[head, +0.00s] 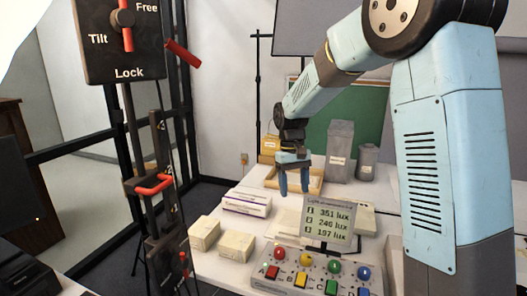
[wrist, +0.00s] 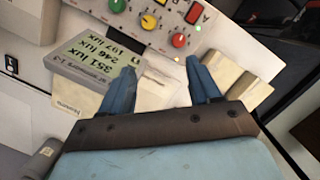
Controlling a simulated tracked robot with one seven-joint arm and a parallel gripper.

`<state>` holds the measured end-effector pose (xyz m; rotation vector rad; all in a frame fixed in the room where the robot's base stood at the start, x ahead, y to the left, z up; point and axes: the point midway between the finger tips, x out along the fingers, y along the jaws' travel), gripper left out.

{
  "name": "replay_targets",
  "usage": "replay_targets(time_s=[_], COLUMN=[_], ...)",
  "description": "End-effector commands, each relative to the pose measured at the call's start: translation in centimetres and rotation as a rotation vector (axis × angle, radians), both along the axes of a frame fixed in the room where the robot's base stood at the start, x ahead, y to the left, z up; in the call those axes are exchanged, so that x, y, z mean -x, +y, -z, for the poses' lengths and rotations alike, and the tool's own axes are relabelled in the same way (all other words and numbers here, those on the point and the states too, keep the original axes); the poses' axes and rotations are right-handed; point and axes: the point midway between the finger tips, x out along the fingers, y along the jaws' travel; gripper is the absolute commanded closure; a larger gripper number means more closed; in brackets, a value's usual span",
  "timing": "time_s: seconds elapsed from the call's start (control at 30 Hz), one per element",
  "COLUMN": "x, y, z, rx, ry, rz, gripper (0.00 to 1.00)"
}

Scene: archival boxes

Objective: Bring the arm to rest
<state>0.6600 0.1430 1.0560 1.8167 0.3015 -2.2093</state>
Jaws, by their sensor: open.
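My gripper (head: 294,181) hangs from my light blue arm above the white table, fingers pointing down. In the wrist view its two blue fingers (wrist: 166,82) are apart with nothing held between them. In the head view the gripper is over the back part of the table, in front of the wooden tray (head: 318,187) and behind the lux display (head: 330,216). My arm is raised and bent, with its upper links at the right of the head view. Part of the table is hidden behind my arm.
A control box (head: 308,272) with coloured knobs and buttons stands at the table's front. Pale boxes (head: 236,245) and a flat white box (head: 245,202) lie to the left. Grey containers (head: 340,150) stand at the back. A dark stand with a Tilt/Lock panel (head: 122,40) rises at left.

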Motion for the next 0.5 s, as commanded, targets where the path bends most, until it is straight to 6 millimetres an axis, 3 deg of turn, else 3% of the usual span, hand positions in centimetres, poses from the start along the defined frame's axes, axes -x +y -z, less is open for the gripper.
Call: replay_targets(time_s=[0.2,0.5], x=[3.5,9.1], y=[-3.3,-7.1], z=[-4.6,-8.9], rx=[-0.031,-0.066], ry=[-0.107,-0.247], rz=[0.054,0.125], gripper=[0.38,0.38])
